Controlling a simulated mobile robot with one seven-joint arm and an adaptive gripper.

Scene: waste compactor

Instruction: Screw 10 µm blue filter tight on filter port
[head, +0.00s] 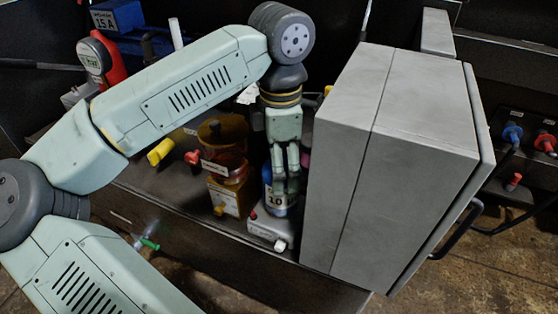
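The blue filter (268,197), with a white label reading "10", stands upright on a white and grey block (262,226) that looks like the filter port. My gripper (286,190) points down at the filter, its fingers overlapping the filter's upper part and right side in the picture. The fingers hide much of the filter. I cannot tell whether they grip it, only touch it, or stand in front of it. The filter's seat on the port is partly visible, but its thread is not.
A large grey cabinet (400,130) stands close to the right of my gripper. A yellow knob (160,152) and a red knob (193,157) are further left. A red device (102,60) is at the back left.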

